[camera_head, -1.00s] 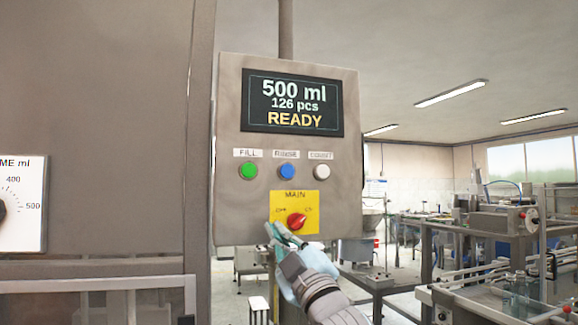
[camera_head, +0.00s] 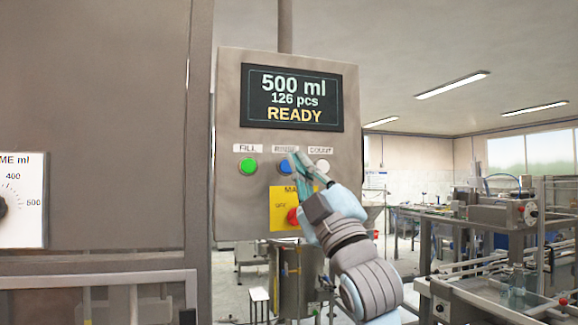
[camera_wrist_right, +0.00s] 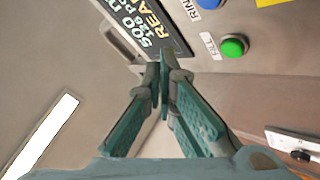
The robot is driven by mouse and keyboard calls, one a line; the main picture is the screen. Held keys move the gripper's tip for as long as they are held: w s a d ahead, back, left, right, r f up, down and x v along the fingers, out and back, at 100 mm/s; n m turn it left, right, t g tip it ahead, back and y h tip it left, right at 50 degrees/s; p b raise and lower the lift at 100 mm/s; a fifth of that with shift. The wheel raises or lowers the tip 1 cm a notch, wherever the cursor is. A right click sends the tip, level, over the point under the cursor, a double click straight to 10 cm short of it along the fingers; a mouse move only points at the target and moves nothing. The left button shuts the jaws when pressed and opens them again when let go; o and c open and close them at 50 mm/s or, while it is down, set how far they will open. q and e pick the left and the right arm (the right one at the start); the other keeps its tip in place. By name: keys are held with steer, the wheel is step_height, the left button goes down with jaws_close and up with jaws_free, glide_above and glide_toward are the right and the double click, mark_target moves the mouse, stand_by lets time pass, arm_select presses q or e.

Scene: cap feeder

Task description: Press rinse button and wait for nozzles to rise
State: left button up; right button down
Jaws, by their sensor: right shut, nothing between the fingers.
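The grey control panel (camera_head: 238,205) shows three buttons in the head view. The blue rinse button (camera_head: 284,168) is in the middle, between the green fill button (camera_head: 249,166) and the white count button (camera_head: 322,167). My right gripper (camera_head: 297,158) is shut and empty, with its fingertips in front of the rinse button's right side and label, partly covering them. I cannot tell whether they touch the panel. In the right wrist view the rinse button (camera_wrist_right: 208,4) shows at the top edge, the green button (camera_wrist_right: 233,46) right of the fingertips. No nozzles are visible. My left gripper is out of view.
The display (camera_head: 292,98) reads 500 ml, 126 pcs, READY. The red main switch (camera_head: 292,216) on its yellow plate (camera_head: 281,200) lies just below, partly hidden by my right gripper. A large grey cabinet (camera_head: 100,100) stands at the left; conveyor machinery (camera_head: 505,210) is at the right.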

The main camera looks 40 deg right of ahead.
mark_target(289, 168)
steer(key=w+d+p, duration=0.2)
steer(key=w, duration=0.4)
steer(key=shift+w, duration=0.2)
steer(key=shift+d, duration=0.1)
stand_by(1.0)
steer(key=shift+w+d+p, duration=0.15)
steer(key=shift+w+p, duration=0.3)
steer(key=shift+p, duration=0.2)
